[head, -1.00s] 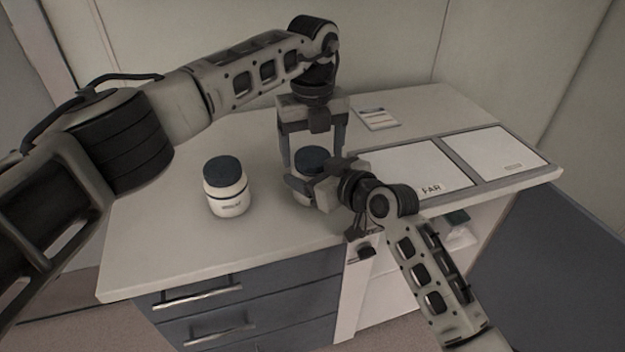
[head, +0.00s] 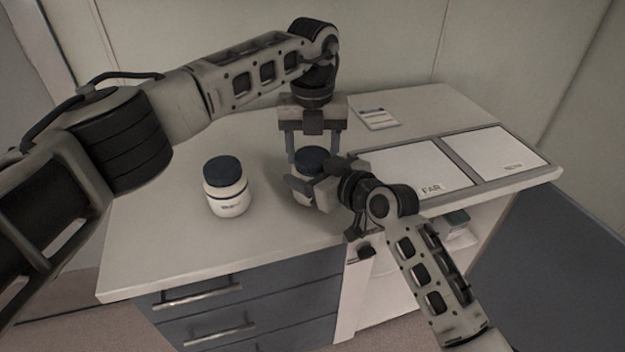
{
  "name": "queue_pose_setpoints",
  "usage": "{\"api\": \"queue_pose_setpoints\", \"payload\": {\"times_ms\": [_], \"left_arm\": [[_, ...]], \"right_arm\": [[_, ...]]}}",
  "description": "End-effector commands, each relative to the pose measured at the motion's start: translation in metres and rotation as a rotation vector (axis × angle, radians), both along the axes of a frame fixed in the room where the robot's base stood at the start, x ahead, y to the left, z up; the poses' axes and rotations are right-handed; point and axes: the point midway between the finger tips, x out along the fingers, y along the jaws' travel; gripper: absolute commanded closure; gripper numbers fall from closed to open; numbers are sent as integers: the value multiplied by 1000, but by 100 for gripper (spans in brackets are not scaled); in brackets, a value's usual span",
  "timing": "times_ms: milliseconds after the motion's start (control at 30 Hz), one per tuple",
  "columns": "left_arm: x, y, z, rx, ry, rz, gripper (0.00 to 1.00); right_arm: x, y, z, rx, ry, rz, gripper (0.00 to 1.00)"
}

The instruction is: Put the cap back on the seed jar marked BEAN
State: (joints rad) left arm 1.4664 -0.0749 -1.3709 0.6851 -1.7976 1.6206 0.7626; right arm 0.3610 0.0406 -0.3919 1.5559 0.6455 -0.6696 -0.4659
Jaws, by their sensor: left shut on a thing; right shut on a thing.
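A white jar (head: 301,197) with a dark blue cap (head: 312,157) on top stands near the middle of the counter. My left gripper (head: 314,150) comes down from above and is shut on the cap, one finger on each side. My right gripper (head: 309,182) reaches in from the right and is shut on the jar's body, hiding most of it. I cannot see a label on this jar, nor whether the cap is fully seated. A second white jar (head: 228,198) with a dark blue cap (head: 222,170) stands apart to the left; its label is too small to read.
The counter (head: 150,240) is clear around the left jar. A small card (head: 376,117) lies at the back. Two white panels, one marked FAR (head: 415,168) and another (head: 508,152), lie at the right. Drawers (head: 240,305) are below the front edge.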

Motion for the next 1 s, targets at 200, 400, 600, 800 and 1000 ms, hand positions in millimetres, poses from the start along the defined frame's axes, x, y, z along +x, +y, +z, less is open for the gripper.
{"api": "queue_pose_setpoints", "payload": {"times_ms": [200, 400, 600, 800, 1000], "left_arm": [[0, 0, 0, 0, 1, 0, 68], [0, 0, 0, 0, 0, 1, 19], [0, 0, 2, -1, 0, 2, 19], [1, 0, 21, -1, -3, 2, 19], [0, 0, 44, 0, -2, 3, 19]], "right_arm": [[0, 0, 0, -1, 1, 0, 94], [0, 0, 0, -1, 1, 0, 94], [0, 0, 0, -1, 1, 0, 94], [0, 0, 0, -1, 1, 0, 94], [0, 0, 0, -1, 1, 0, 94]]}}
